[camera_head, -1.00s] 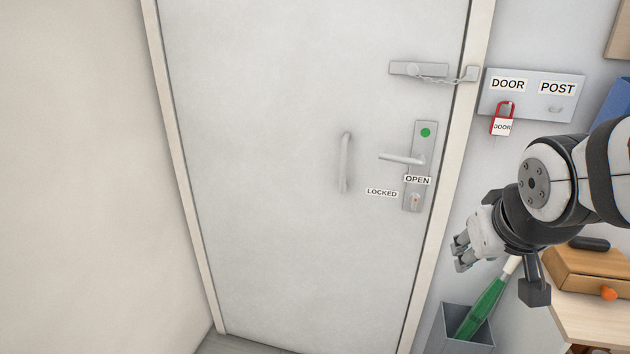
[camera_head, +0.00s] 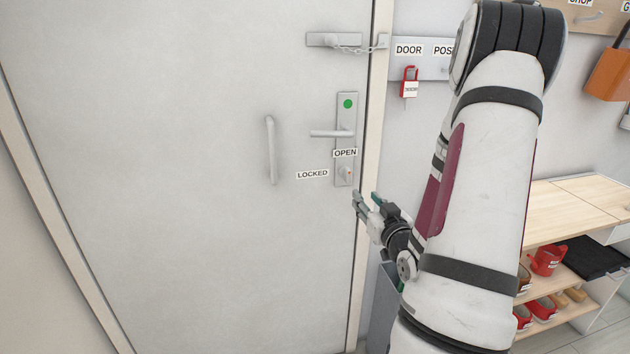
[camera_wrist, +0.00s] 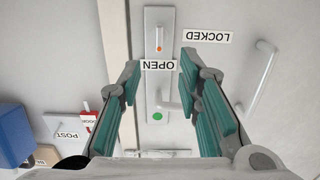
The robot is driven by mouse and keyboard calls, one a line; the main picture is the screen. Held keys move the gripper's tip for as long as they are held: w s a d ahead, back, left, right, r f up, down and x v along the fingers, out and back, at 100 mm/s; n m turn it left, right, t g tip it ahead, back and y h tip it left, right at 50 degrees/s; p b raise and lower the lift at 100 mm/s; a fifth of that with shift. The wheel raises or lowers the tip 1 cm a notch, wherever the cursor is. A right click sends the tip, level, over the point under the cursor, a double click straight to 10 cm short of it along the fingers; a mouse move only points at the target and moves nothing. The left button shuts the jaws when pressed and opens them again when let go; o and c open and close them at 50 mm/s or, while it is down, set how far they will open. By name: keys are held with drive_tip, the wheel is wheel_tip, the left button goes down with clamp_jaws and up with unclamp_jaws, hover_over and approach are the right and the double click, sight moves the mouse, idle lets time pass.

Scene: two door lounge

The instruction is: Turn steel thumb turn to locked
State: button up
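The steel thumb turn (camera_head: 347,173) sits low on the lock plate (camera_head: 346,112) of the white door (camera_head: 200,180). It also shows in the wrist view (camera_wrist: 159,46), upside down, with an orange mark, pointing along the plate near the OPEN label (camera_wrist: 158,65). The LOCKED label (camera_head: 312,174) is on the door to the left. A green dot (camera_head: 348,104) shows at the plate's top. My gripper (camera_head: 366,200) is just right of and below the turn in the head view. In the wrist view its fingers (camera_wrist: 168,85) are spread and empty, apart from the turn.
A lever handle (camera_head: 332,133) is above the turn and a vertical pull handle (camera_head: 271,150) is to its left. A door chain (camera_head: 357,48) spans door and frame. A shelf with shoes (camera_head: 570,200) stands far right.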

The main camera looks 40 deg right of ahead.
sight(349, 176)
drive_tip(key=x, duration=1.3)
drive_tip(key=shift+w+d+r, duration=0.2)
drive_tip(key=shift+w+r, duration=0.05)
drive_tip(key=shift+w, duration=0.05)
drive_tip(key=shift+c, duration=0.6)
clamp_jaws()
